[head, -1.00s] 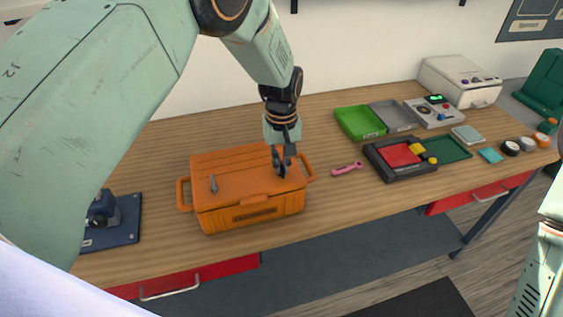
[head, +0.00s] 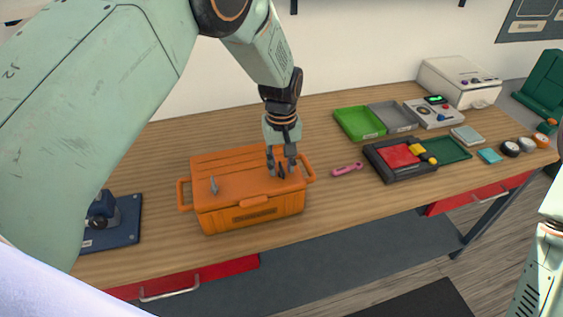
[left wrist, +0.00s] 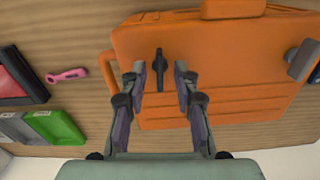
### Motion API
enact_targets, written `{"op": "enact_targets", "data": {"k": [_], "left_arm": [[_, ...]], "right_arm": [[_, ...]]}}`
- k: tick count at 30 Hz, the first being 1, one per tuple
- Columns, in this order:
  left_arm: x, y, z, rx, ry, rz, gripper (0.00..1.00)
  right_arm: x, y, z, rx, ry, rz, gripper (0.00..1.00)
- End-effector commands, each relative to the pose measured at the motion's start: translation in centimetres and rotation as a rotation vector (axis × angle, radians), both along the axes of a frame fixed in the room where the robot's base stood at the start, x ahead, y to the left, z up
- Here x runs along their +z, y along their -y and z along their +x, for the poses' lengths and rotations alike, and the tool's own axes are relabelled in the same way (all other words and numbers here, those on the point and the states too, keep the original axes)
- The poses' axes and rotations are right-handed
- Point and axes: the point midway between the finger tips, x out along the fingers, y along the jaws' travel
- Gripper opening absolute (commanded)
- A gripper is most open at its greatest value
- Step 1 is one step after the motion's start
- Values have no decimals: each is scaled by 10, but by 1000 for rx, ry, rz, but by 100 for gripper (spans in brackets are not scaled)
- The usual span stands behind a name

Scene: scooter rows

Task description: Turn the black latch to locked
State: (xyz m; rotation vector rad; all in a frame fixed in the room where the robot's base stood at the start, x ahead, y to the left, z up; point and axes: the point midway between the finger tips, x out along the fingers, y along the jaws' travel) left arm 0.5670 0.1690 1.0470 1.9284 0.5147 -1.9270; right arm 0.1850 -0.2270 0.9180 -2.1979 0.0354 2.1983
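The orange case (head: 235,165) sits on the wooden table, lid shut. The black latch (head: 282,172) is on the right part of its lid; in the left wrist view the black latch (left wrist: 159,68) is a narrow bar running up and down the picture. My left gripper (head: 281,168) points down over it. In the left wrist view my left gripper (left wrist: 160,72) is open, one finger on each side of the latch, with a gap on both sides. Its height above the lid is hard to tell. My right gripper is out of view.
A grey latch (head: 214,185) stands on the lid's left part. A pink tool (head: 347,168) lies right of the case. A dark tray (head: 382,170), green bin (head: 358,122) and grey bin (head: 393,115) stand further right. A blue base (head: 125,222) is at left.

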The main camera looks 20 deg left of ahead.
Motion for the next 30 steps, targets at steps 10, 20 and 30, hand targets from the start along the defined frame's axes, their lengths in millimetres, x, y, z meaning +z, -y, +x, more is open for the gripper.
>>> {"op": "enact_targets", "data": {"k": [10, 20, 30], "left_arm": [[47, 0, 1, -1, 4, 0, 30], [106, 0, 0, 0, 3, -1, 30], [121, 0, 0, 0, 1, 0, 30]], "right_arm": [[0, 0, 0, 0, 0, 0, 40], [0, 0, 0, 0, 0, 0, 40], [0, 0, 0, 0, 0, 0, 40]]}}
